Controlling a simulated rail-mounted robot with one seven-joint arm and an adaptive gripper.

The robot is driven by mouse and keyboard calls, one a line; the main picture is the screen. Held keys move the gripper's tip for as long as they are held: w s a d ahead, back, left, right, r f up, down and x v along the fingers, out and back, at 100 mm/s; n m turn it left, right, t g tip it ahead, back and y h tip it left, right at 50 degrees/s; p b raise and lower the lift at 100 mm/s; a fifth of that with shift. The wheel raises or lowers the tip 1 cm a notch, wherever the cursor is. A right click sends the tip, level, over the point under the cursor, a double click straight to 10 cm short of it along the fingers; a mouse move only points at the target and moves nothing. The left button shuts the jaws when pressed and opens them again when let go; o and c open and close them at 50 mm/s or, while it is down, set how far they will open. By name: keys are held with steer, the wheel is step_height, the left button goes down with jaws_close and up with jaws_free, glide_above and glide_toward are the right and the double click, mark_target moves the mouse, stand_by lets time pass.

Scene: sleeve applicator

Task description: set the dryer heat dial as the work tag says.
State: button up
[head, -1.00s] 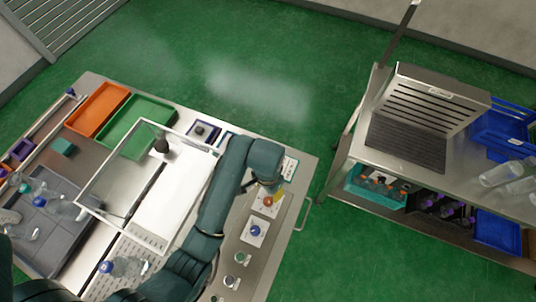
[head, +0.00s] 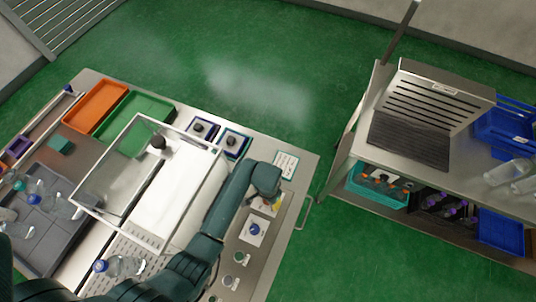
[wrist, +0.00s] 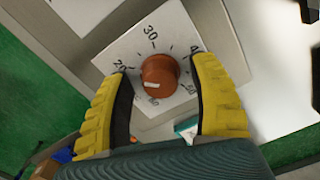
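An orange-brown dial (wrist: 160,72) sits on a white square plate (wrist: 126,50) with numbers around it; 20, 30 and 40 are readable, the lower ones less clearly. A pale mark on the dial points to the lower left, below the 20. My gripper (wrist: 163,70) is open, its yellow fingers on either side of the dial with visible gaps. In the head view my gripper (head: 264,190) covers most of this dial. A white card with print (head: 286,165), perhaps the work tag, lies behind it; its text is too small to read.
A blue knob (head: 255,229) and smaller knobs (head: 239,257) line the panel nearer me. A clear-walled frame (head: 130,180) stands left of my arm. A steel shelf unit (head: 350,150) stands right, across green floor.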

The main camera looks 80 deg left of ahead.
jaws_close()
steer(key=shift+r+m+p, duration=0.1)
steer(key=shift+m+p, duration=0.2)
steer(key=shift+p, duration=0.05)
steer(key=m+p, duration=0.2)
steer(key=m, duration=0.1)
steer(key=shift+r+p, duration=0.1)
steer(key=shift+p, duration=0.2)
steer(key=m+p, duration=0.2)
steer(key=m, duration=0.4)
steer(key=m+p, duration=0.2)
steer(key=m, duration=0.8)
steer(key=shift+f+p, duration=0.2)
steer(key=shift+p, duration=0.15)
steer(key=shift+m, duration=0.3)
